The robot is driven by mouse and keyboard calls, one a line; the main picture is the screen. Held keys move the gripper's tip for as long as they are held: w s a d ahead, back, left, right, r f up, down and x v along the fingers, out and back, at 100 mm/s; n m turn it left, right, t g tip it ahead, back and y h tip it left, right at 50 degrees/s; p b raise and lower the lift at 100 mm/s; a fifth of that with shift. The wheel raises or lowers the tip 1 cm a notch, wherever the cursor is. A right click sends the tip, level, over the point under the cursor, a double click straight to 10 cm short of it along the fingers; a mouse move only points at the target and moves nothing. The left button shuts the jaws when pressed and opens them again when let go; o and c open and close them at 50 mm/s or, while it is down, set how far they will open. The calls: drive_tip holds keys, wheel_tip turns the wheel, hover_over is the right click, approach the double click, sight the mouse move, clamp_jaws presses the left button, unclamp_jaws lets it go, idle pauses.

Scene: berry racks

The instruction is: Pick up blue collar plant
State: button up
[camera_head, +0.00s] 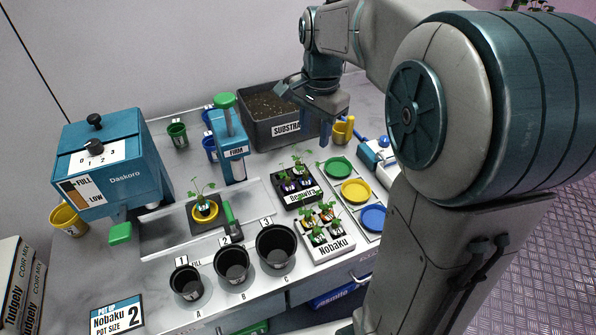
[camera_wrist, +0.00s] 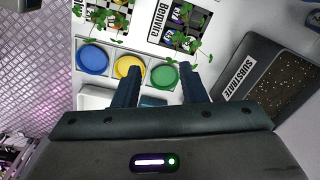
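The collars there look dark blue to purple (camera_head: 288,187). It also shows in the wrist view at the top, where a bluish collar (camera_wrist: 180,38) sits under leaves. A white tray marked Nobaku (camera_head: 333,248) holds more seedlings; their collar colours are too small to tell. A plant with a yellow collar (camera_head: 206,210) stands on the metal fixture at the left. My gripper (camera_wrist: 160,74) is open and empty, above the bench near the coloured discs and apart from the plants. In the head view it hangs near the substrate bin.
Green (camera_head: 338,167), yellow (camera_head: 355,191) and blue (camera_head: 373,218) discs lie right of the trays. A substrate bin (camera_head: 262,135) stands behind. Black pots (camera_head: 232,265) line the front. A blue Daskoro machine (camera_head: 118,165) and a blue FIRM press (camera_head: 230,150) stand left.

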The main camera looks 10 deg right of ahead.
drive_tip(key=w+f+m, duration=0.2)
drive_tip(key=w+m, duration=0.1)
drive_tip(key=w, duration=0.2)
hover_over(305, 172)
drive_tip(key=shift+g, duration=0.4)
wheel_tip(305, 172, down, 8)
drive_tip(key=shift+d+f+b, duration=0.15)
drive_tip(key=shift+f+b, duration=0.1)
drive_tip(key=shift+b, duration=0.15)
drive_tip(key=shift+a+f+p, duration=0.2)
drive_tip(key=shift+f+p, duration=0.1)
drive_tip(key=shift+f, duration=2.35)
clamp_jaws()
